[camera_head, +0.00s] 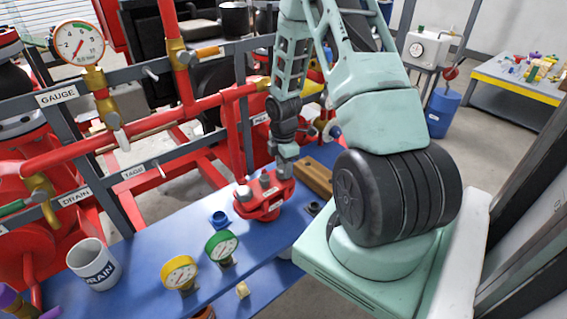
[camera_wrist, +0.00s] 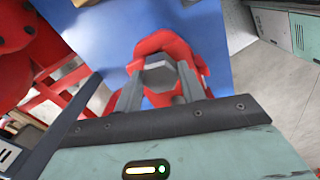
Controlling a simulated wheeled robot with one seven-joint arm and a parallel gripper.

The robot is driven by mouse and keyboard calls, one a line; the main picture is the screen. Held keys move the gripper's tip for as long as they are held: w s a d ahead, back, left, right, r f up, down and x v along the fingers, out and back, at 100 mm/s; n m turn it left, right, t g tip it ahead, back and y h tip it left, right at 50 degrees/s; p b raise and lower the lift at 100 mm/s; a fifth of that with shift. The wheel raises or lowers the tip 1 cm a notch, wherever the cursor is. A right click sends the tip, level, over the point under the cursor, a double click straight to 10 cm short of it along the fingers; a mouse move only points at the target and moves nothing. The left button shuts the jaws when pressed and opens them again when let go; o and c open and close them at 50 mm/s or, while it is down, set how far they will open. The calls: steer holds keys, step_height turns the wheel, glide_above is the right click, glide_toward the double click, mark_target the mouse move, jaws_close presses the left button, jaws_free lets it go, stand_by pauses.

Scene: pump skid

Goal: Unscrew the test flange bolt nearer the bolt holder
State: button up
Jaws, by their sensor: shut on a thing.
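The red test flange (camera_head: 262,207) lies on the blue bench in the head view, and its red body (camera_wrist: 162,44) also shows in the wrist view. A grey bolt head (camera_head: 243,193) stands at its left side. My gripper (camera_head: 285,170) reaches down to the flange's right side, the side toward a brown block (camera_head: 317,174) that looks like the bolt holder. In the wrist view my gripper (camera_wrist: 160,80) has its two fingers on either side of a grey hex bolt head (camera_wrist: 159,71), shut on it. The bolt's shank is hidden.
Red pipes and a grey rail with labels run behind. A yellow-edged table (camera_head: 517,83) stands far right.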

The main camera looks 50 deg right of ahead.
steer(key=n+p, duration=0.1)
steer(key=n, duration=0.2)
steer(key=n+p, duration=0.1)
steer(key=n, duration=0.1)
steer(key=shift+r+n, duration=0.2)
steer(key=shift+n, duration=0.2)
steer(key=shift+f+n+p, duration=0.2)
steer(key=shift+n+p, duration=0.45)
steer(key=shift+n, duration=0.35)
steer(key=o, duration=1.1)
step_height(320, 180, up, 17)
steer(key=shift+r+b, duration=0.2)
steer(key=shift+b, duration=0.45)
